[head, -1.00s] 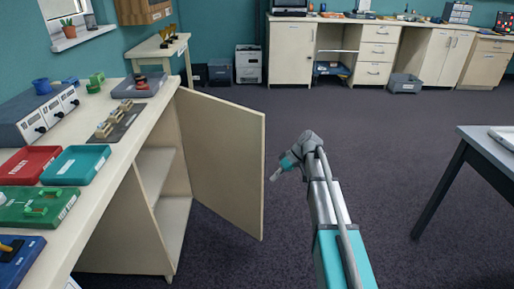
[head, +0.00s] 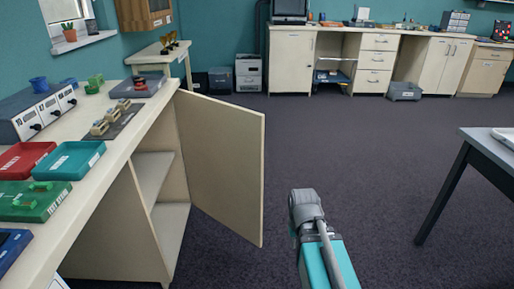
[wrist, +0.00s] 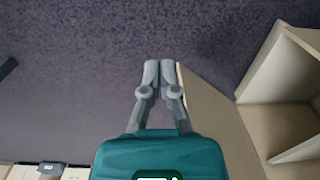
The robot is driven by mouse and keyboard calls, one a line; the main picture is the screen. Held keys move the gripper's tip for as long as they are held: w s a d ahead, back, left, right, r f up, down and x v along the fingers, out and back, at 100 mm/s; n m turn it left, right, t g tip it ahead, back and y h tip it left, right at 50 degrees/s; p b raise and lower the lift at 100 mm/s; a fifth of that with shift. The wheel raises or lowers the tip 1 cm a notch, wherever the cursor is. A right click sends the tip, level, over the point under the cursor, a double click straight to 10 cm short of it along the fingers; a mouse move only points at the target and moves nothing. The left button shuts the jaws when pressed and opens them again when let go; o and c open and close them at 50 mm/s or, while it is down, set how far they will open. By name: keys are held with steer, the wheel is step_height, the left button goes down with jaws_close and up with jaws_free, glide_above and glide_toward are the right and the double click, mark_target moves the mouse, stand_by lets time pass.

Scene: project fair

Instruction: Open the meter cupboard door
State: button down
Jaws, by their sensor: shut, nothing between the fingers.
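The cupboard door (head: 225,160) is a pale cream panel hinged on the cupboard (head: 110,235) under the left bench. It stands wide open, swung out into the room, and the shelves inside show. In the wrist view the door (wrist: 215,115) runs along the right of my gripper, with the open cupboard (wrist: 285,105) beyond it. My gripper (wrist: 159,66) is shut and empty, its fingertips close beside the door's free edge. I cannot tell whether they touch.
The left bench top (head: 135,128) carries trays, a meter box (head: 45,110) and small parts. A grey table (head: 490,145) stands at the right. Cabinets (head: 370,65) line the far wall. The dark carpet (head: 350,135) between them is clear.

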steer(key=w+a+r+n+t+h+p, duration=0.3)
steer(key=w+a+r+n+p, duration=0.5)
steer(key=w+r+n, duration=0.4)
steer(key=w+a+r+n+t+h+p, duration=0.2)
steer(key=w+a+r+n+p, duration=0.6)
steer(key=n, duration=0.8)
steer(key=w+r+t+p, duration=0.2)
steer(key=w+r, duration=0.2)
steer(key=shift+a+h+p, duration=0.35)
steer(key=shift+h+p, duration=0.05)
steer(key=shift+w+f, duration=0.1)
